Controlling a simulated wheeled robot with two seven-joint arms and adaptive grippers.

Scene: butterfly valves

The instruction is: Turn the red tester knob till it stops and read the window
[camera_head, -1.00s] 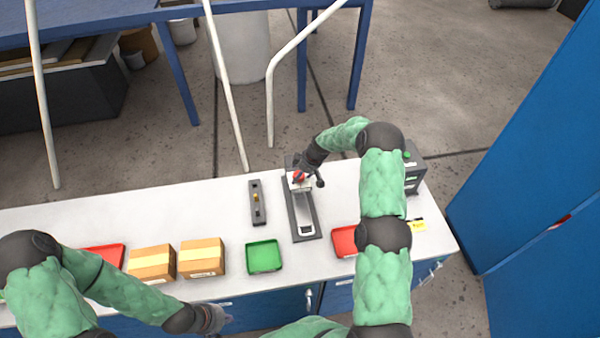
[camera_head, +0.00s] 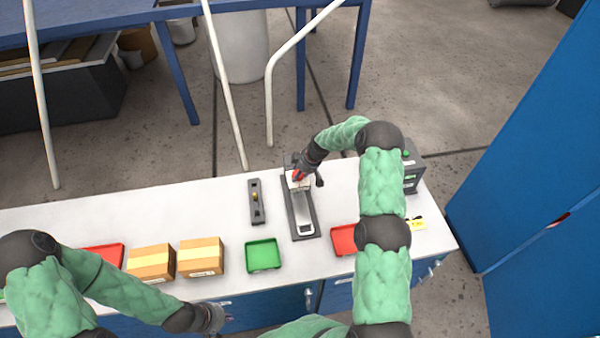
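A long dark-grey stand with a pale inset panel (camera_head: 304,220) lies on the white bench. At its far end a small red part (camera_head: 299,175), which looks like the knob, shows at the tip of my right gripper (camera_head: 299,173). The gripper covers much of it, and I cannot tell whether the fingers are closed on it. A dark handle-like piece sticks out just right of it. No reading in a window is legible. My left gripper (camera_head: 213,319) hangs at the bench's front edge, away from the stand, its fingers too small to judge.
A dark block with a brass-coloured part (camera_head: 256,203) lies left of the stand. A green tray (camera_head: 263,256), two cartons (camera_head: 202,257) and red trays (camera_head: 344,240) line the front. A dark box with a green light (camera_head: 413,170) stands at right, partly behind my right arm.

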